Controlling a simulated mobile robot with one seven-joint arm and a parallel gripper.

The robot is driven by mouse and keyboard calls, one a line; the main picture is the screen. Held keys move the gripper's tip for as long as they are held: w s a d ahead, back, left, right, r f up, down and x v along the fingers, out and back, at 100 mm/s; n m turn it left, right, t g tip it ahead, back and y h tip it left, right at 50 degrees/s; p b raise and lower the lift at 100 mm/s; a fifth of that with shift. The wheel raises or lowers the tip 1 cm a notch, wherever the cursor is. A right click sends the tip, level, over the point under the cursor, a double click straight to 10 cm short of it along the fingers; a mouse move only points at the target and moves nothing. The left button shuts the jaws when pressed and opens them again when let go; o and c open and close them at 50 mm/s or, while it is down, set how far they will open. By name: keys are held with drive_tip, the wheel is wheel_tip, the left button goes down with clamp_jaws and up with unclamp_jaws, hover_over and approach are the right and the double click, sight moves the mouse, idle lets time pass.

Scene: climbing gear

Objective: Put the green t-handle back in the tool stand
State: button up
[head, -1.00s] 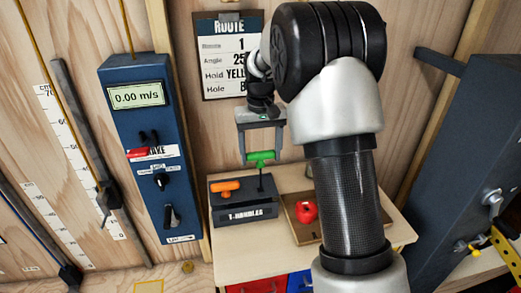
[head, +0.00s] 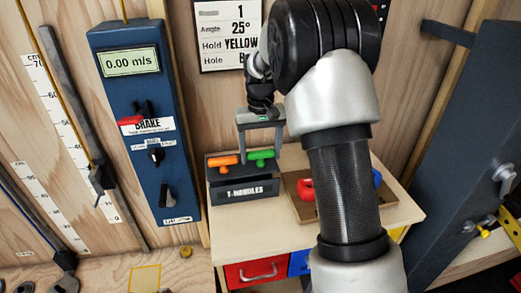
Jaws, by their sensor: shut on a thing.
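The green t-handle (head: 263,154) is at the top of the dark tool stand (head: 215,194), which is labelled "T-HANDLES". It is just right of an orange t-handle (head: 223,160) and at nearly the same height. My gripper (head: 260,152) is above the stand, pointing down, its fingers shut on the green handle's grip. No length of the green handle's shaft shows below the grip, so its lower part is hidden at the stand. I cannot tell how deep it sits.
The stand is on a wooden table (head: 395,212) with red and blue drawers below. A tray (head: 291,185) holding a red thing (head: 306,189) is at right, partly behind my arm. A blue control panel (head: 150,95) stands at left, and a dark cabinet (head: 455,150) at right.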

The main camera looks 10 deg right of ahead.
drive_tip(key=shift+f, duration=0.2)
drive_tip(key=o, duration=1.3)
drive_tip(key=shift+c, duration=0.2)
